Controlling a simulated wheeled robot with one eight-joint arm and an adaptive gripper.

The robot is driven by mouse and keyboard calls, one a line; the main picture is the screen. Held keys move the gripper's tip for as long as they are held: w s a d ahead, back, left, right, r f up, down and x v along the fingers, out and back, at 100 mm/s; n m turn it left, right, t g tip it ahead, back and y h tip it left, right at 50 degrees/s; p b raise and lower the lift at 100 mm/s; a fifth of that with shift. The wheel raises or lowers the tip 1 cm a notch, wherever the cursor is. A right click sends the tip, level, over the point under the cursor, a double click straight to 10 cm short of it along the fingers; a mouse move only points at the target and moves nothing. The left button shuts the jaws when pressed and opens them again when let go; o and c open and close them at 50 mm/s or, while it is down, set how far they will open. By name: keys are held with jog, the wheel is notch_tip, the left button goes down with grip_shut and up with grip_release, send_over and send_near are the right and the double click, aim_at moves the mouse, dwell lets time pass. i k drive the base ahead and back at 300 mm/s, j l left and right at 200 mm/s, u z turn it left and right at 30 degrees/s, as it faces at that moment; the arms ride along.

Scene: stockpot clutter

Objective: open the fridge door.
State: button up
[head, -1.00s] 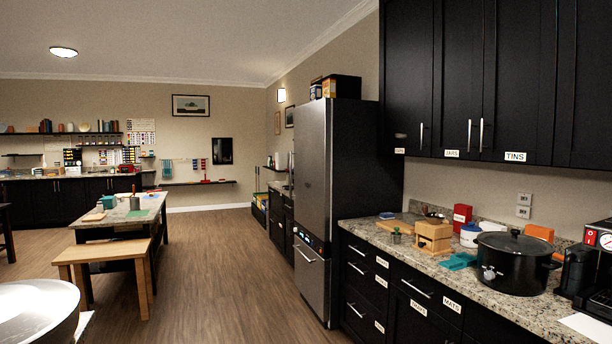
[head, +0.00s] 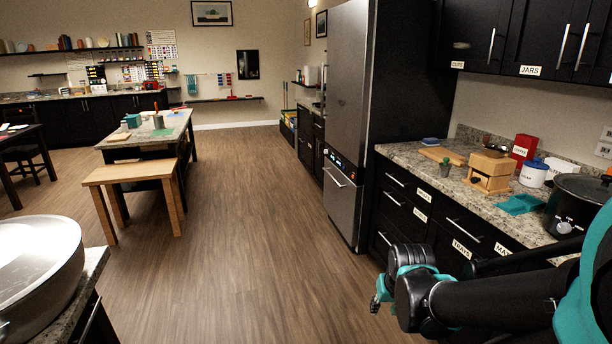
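The tall steel fridge (head: 345,100) with a dark side stands past the end of the right-hand counter. Its front faces left into the aisle and is seen at a steep slant; its door looks shut. A lower front panel (head: 340,200) carries a small lit display and a bar handle (head: 338,178). My gripper (head: 377,298), teal and black, is at the lower right in front of the counter drawers. It is apart from the fridge and well nearer to me. Its fingers are small and turned away, so their opening is unclear.
The granite counter (head: 405,152) on the right holds a wooden grinder box (head: 489,171), a teal cloth (head: 520,204) and a black pot (head: 577,207). A wooden bench (head: 145,174) stands left of the aisle. A large metal bowl (head: 35,265) is near left. The wooden floor (head: 250,220) between is clear.

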aim_at(351, 29)
jog(key=i+u, duration=0.25)
jog(key=i, duration=1.65)
